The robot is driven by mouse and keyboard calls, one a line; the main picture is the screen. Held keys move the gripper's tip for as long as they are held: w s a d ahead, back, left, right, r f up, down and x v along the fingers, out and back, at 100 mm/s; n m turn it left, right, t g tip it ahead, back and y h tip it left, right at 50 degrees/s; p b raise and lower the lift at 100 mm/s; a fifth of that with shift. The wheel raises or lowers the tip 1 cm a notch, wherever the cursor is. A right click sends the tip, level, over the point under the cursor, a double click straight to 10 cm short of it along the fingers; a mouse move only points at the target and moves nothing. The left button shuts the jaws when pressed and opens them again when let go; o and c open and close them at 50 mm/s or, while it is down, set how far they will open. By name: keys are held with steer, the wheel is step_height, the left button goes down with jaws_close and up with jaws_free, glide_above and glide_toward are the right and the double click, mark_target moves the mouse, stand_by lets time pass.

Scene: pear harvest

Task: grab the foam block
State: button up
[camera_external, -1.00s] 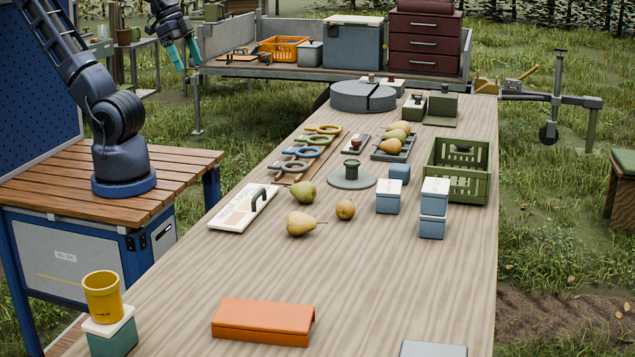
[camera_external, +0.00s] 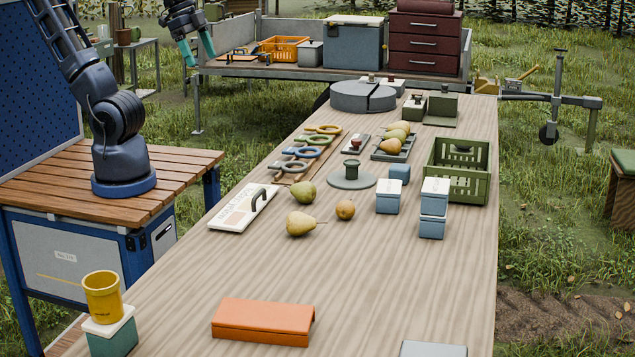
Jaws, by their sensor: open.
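A small blue-grey block (camera_external: 399,173) with rounded edges lies on the long wooden table; it looks like the foam block, though I cannot be sure. It sits just behind a white-lidded blue box (camera_external: 388,198) and right of a round grey-green base with a knob (camera_external: 351,175). My gripper (camera_external: 198,50) has teal fingertips. It is open and empty, raised at the upper left, far to the left of the block and well apart from it.
A green crate (camera_external: 457,171) stands right of the block, with stacked blue boxes (camera_external: 433,207) in front. Several pears (camera_external: 301,223), looped-handle tools (camera_external: 308,153) and a white board with a handle (camera_external: 244,208) lie leftward.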

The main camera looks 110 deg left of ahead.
steer(key=w+a+r+m+g, duration=0.1)
steer(key=w+a+m, duration=0.15)
steer(key=w, duration=0.55)
steer(key=w+a+r+m, duration=0.1)
steer(key=w+a+m, duration=0.15)
steer(key=w, duration=0.55)
steer(key=m+g, duration=0.3)
steer(key=m, duration=0.9)
glide_above(400, 166)
steer(key=f, duration=3.2)
steer(key=shift+s+d+f, duration=0.25)
steer(key=shift+d+f, duration=0.05)
steer(key=shift+f, duration=0.05)
steer(key=shift+a+f+m, duration=0.2)
steer(key=shift+f+m, duration=0.1)
steer(key=shift+f, duration=0.25)
steer(key=f, duration=1)
steer(key=shift+w+f, duration=0.15)
steer(key=shift+w, duration=0.1)
steer(key=c, duration=1.1)
steer(key=shift+o, duration=0.2)
